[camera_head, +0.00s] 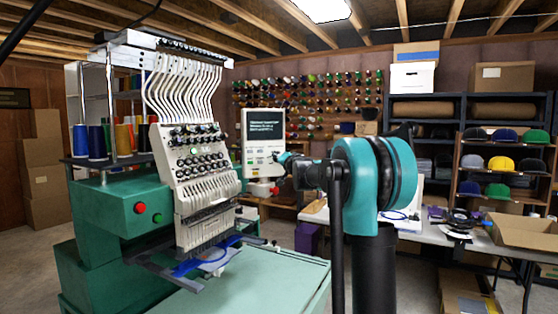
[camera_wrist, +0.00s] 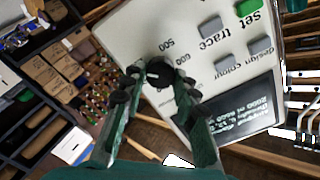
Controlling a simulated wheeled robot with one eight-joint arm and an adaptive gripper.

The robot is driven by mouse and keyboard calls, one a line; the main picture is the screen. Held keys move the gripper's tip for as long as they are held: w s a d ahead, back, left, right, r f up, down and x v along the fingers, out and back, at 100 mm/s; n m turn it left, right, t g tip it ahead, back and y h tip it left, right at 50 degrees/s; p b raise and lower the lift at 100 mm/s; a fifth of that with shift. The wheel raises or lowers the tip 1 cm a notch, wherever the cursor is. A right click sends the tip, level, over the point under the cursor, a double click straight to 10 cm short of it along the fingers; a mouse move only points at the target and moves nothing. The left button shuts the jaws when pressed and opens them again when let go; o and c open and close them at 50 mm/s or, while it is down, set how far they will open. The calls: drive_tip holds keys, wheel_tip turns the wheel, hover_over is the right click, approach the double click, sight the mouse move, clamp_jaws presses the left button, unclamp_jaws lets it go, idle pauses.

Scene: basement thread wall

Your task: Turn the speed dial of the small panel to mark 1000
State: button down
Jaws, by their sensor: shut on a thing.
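The small panel (camera_head: 254,150) is a pale box with a dark screen, right of the embroidery machine's head. In the wrist view the panel (camera_wrist: 130,35) appears rotated, and its speed dial (camera_wrist: 158,72) is a round black knob. The printed marks 500 and 600 are readable near the dial; mark 1000 and the dial's pointer cannot be made out. My gripper (camera_wrist: 157,80) has its two fingers on either side of the dial, shut on it. In the head view my gripper (camera_head: 281,159) is at the panel's right edge and the dial cannot be made out.
The panel also has a green button (camera_wrist: 247,7), grey buttons (camera_wrist: 210,27) and a screen (camera_wrist: 232,120) close to my fingers. The embroidery machine (camera_head: 130,205) fills the left. A table (camera_head: 480,240) and cap shelves (camera_head: 505,165) stand at the right.

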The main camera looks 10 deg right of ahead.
drive_tip(key=shift+a, duration=0.25)
drive_tip(key=c, duration=1.2)
unclamp_jaws()
drive_tip(key=shift+s, duration=0.1)
drive_tip(key=shift+o, duration=0.2)
drive_tip(key=shift+d, duration=0.1)
drive_tip(key=v, duration=1.2)
drive_tip(key=shift+s, duration=0.1)
